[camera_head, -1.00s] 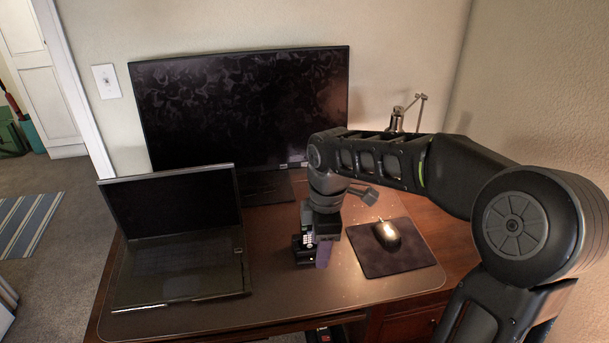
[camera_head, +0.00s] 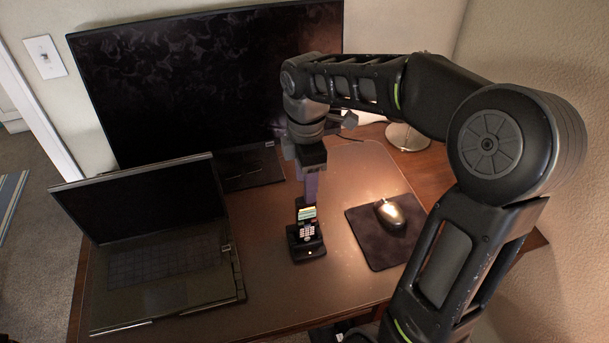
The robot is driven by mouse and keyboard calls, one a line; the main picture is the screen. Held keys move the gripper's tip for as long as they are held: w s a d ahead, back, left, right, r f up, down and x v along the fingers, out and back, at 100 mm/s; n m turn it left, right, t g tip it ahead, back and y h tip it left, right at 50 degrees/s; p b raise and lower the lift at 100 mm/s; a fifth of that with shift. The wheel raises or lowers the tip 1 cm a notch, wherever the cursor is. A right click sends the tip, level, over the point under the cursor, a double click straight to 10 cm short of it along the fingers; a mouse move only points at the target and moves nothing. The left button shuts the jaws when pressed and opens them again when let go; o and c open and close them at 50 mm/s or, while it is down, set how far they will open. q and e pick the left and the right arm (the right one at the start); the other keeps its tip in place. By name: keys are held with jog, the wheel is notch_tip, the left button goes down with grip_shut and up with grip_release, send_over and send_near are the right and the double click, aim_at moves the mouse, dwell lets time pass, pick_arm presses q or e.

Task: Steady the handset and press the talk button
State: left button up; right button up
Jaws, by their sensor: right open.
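The handset (camera_head: 307,232) is a small dark phone with a lit screen and pale keys. It stands in a dark base on the desk blotter (camera_head: 275,275), between the laptop and the mouse pad. Single buttons are too small to tell apart. My right gripper (camera_head: 310,192) points down just behind the top of the handset and is open. Whether its fingers touch the handset I cannot tell. My left gripper is not in view.
An open laptop (camera_head: 165,262) stands on the left and a large monitor (camera_head: 210,85) behind. A mouse (camera_head: 390,213) lies on a dark mouse pad (camera_head: 366,240) to the right. A lamp base (camera_head: 408,138) stands at the back right. The blotter in front of the handset is clear.

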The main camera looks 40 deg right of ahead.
aim_at(304, 211)
jog(key=shift+f, duration=0.1)
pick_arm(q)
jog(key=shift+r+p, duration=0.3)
pick_arm(e)
notch_tip(304, 211, down, 8)
jog(key=shift+c, duration=0.2)
grip_shut()
dwell(0.5)
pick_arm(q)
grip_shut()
pick_arm(e)
jog(key=shift+r, duration=0.2)
dwell(1.4)
